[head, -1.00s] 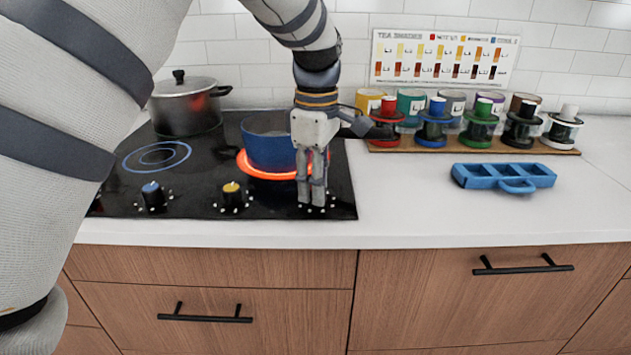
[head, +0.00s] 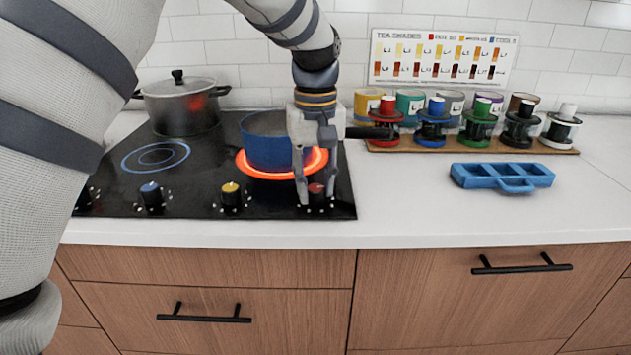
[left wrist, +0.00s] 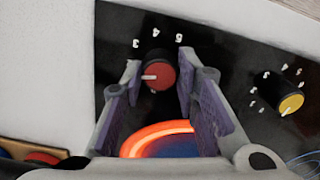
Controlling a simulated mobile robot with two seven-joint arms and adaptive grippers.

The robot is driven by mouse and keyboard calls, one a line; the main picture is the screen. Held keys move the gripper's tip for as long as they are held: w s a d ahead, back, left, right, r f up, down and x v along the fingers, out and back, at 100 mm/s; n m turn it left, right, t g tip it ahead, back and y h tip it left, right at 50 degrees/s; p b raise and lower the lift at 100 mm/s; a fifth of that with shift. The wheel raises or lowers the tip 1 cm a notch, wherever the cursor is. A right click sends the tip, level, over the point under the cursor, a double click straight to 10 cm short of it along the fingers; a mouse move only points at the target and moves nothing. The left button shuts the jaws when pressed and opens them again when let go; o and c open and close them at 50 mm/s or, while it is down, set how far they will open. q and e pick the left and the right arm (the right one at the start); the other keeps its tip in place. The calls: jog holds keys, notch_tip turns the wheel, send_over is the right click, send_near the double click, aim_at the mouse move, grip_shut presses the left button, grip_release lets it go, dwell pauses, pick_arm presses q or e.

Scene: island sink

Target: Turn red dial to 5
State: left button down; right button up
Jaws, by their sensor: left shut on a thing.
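The red dial (head: 316,190) is at the front right corner of the black cooktop. My left gripper (head: 316,198) comes down over it with one finger on each side and is shut on it. In the left wrist view the red dial (left wrist: 160,70) shows between the purple-padded fingers. Its white pointer line faces left in that view. The printed numbers 3, 4 and 5 show beyond the dial, and the pointer is not aimed at the 5. Other marks around the dial are partly hidden by the fingers. My right gripper is not in view.
A blue pot (head: 268,150) sits on the glowing red burner (head: 245,165) just behind the gripper. A yellow dial (head: 231,194) and a blue dial (head: 151,194) stand to the left. A lidded pot (head: 180,108) is at the back. A blue tray (head: 510,186) lies right on the clear counter.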

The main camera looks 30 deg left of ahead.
pick_arm(q)
jog(key=m, duration=1.2)
jog(key=shift+m, duration=0.4)
jog(key=m, duration=1.1)
jog(key=shift+m, duration=0.5)
jog(key=c, duration=1.2)
grip_release()
